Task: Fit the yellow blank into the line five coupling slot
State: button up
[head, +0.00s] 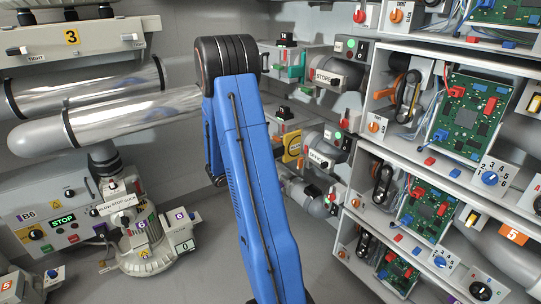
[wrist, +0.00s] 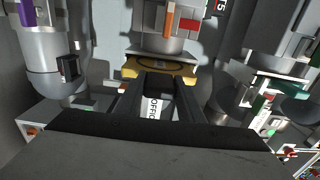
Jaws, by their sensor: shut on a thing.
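The yellow blank (wrist: 188,68) is at the far end of my gripper (wrist: 162,80) in the wrist view. The gripper's two dark fingers are shut on its near edge. The blank lies directly below a grey cylindrical coupling (wrist: 160,44) with orange and red marks. I cannot tell whether it is seated in the slot, as its far side is hidden. In the head view my blue arm hides the gripper. A yellow plate (head: 292,146) shows right of the arm there; I cannot tell whether it is the same blank.
A grey pipe elbow (wrist: 52,70) stands at left, and a unit with green parts (wrist: 262,98) at right. In the head view, shelves with circuit boards (head: 466,115) fill the right and large pipes (head: 130,115) the left.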

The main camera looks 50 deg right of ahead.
aim_at(289, 147)
jog(key=shift+x, duration=3.55)
jog(key=shift+d+f, duration=0.1)
jog(key=shift+d, duration=0.05)
jog(key=o, duration=1.3)
jog(key=v, duration=1.7)
